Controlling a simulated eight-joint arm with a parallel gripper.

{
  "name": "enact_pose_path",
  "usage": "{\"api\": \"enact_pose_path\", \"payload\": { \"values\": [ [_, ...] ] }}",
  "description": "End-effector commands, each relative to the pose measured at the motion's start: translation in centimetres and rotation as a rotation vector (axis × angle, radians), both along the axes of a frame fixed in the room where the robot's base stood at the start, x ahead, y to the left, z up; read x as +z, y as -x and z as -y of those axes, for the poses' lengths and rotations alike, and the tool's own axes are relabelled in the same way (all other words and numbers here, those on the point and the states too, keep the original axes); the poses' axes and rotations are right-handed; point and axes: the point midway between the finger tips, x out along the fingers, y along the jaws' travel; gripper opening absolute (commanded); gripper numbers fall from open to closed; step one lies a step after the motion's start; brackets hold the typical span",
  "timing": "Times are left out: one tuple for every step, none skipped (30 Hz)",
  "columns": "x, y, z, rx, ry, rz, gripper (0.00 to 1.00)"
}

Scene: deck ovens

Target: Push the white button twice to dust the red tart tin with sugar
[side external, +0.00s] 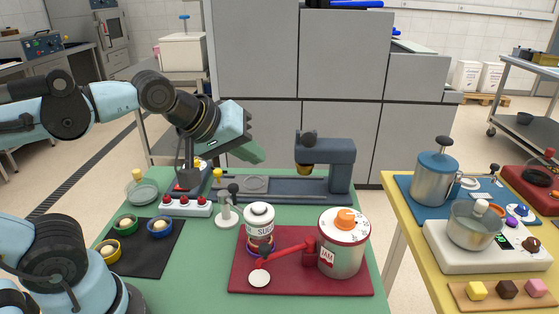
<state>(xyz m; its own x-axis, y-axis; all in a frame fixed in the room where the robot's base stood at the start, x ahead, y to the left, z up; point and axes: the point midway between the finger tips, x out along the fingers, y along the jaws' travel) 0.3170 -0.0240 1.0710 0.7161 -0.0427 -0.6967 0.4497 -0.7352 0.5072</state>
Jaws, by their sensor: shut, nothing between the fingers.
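My gripper (254,155) is shut and empty, with green fingers pointing down and right above the back of the green table. It is well away from the white sugar canister (259,217), whose label is partly readable. The canister stands on a dark red board, with a purple ring showing near its base. A round white disc (259,279) lies at the end of a red lever in front of it; I cannot tell whether this is the white button. A red tart tin cannot be made out. My wrist partly hides a dark device with a red part (187,179).
A jam pot (341,259) stands right on the red board (300,286). Green (125,216), blue (151,220) and yellow (101,251) tins sit on a black mat. A white strip (202,208) with red buttons and a grey press (337,179) stand behind.

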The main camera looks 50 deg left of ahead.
Motion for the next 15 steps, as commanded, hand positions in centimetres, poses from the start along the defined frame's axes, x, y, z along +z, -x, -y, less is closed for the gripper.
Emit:
{"api": "enact_pose_path", "payload": {
  "values": [
    [-0.6, 0.0, 0.0, 0.0, 0.0, 0.0, 0.0],
    [-0.9, 0.0, 0.0, 0.0, 0.0, 0.0, 0.0],
    [-1.4, 0.0, 0.0, 0.0, 0.0, 0.0, 0.0],
    [-1.8, 0.0, 0.0, 0.0, 0.0, 0.0, 0.0],
    [-2.2, 0.0, 0.0, 0.0, 0.0, 0.0, 0.0],
    [-2.8, 0.0, 0.0, 0.0, 0.0, 0.0, 0.0],
    [-3.2, 0.0, 0.0, 0.0, 0.0, 0.0, 0.0],
    [-3.6, 0.0, 0.0, 0.0, 0.0, 0.0, 0.0],
    [-4.1, 0.0, 0.0, 0.0, 0.0, 0.0, 0.0],
    [-4.5, 0.0, 0.0, 0.0, 0.0, 0.0, 0.0],
    [-4.9, 0.0, 0.0, 0.0, 0.0, 0.0, 0.0],
    [-5.4, 0.0, 0.0, 0.0, 0.0, 0.0, 0.0],
    [-5.7, 0.0, 0.0, 0.0, 0.0, 0.0, 0.0],
    [-6.0, 0.0, 0.0, 0.0, 0.0, 0.0, 0.0],
    [-6.4, -0.1, 0.0, 0.0, 0.0, 0.0, 0.0]
  ]
}}
